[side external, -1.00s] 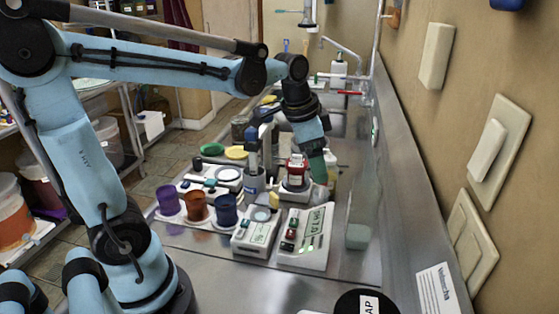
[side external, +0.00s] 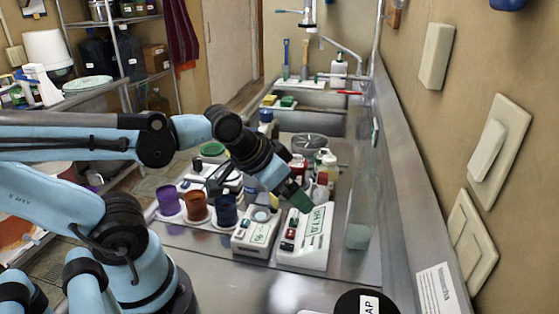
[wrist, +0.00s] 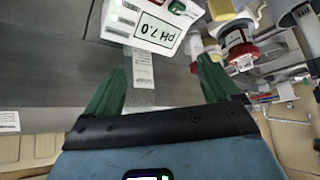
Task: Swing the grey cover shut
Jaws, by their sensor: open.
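I cannot pick out the grey cover for certain. A thin, grey, see-through upright panel (side external: 361,205) stands along the right side of the steel counter, with a pale greenish block at its foot; I cannot tell whether it is hinged. My gripper (side external: 303,201) has green fingers and is tilted down over the far end of a white pH meter (side external: 305,240).
A second white device (side external: 256,232) stands left of the meter. Purple (side external: 168,202), brown (side external: 194,207) and blue (side external: 223,210) cups stand further left. Bottles (side external: 328,167) crowd behind my gripper. A black disc (side external: 366,304) lies at the front right.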

